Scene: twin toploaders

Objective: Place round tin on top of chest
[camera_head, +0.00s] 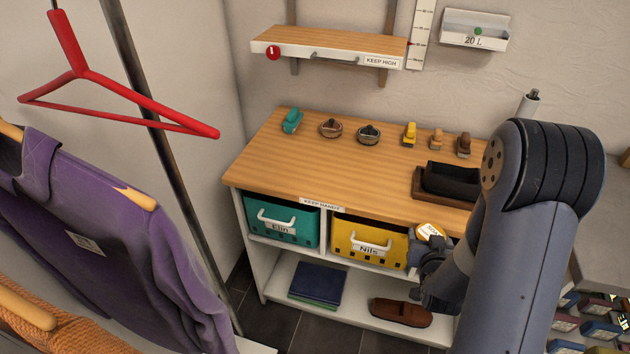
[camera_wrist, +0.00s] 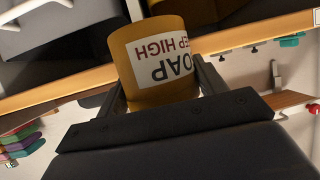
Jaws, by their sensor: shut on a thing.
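A round yellow-orange tin (camera_wrist: 158,85) with a white label reading SOAP and KEEP HIGH sits between the fingers of my gripper (camera_wrist: 160,78). The label reads upside down in the wrist view. In the head view my gripper (camera_head: 427,250) is at the front right of the wooden-topped unit, and the tin (camera_head: 432,230) shows partly above it, held near the front edge. My arm hides part of the unit's right side. No thing in view is clearly marked as the chest, so I cannot tell which it is.
The wooden-topped unit (camera_head: 300,165) has small items along its back and a dark tray (camera_head: 425,185) at right; its front left top is clear. Teal (camera_head: 282,238) and yellow (camera_head: 345,252) bins sit below. A shelf marked KEEP HIGH (camera_head: 340,40) hangs above, bare on top.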

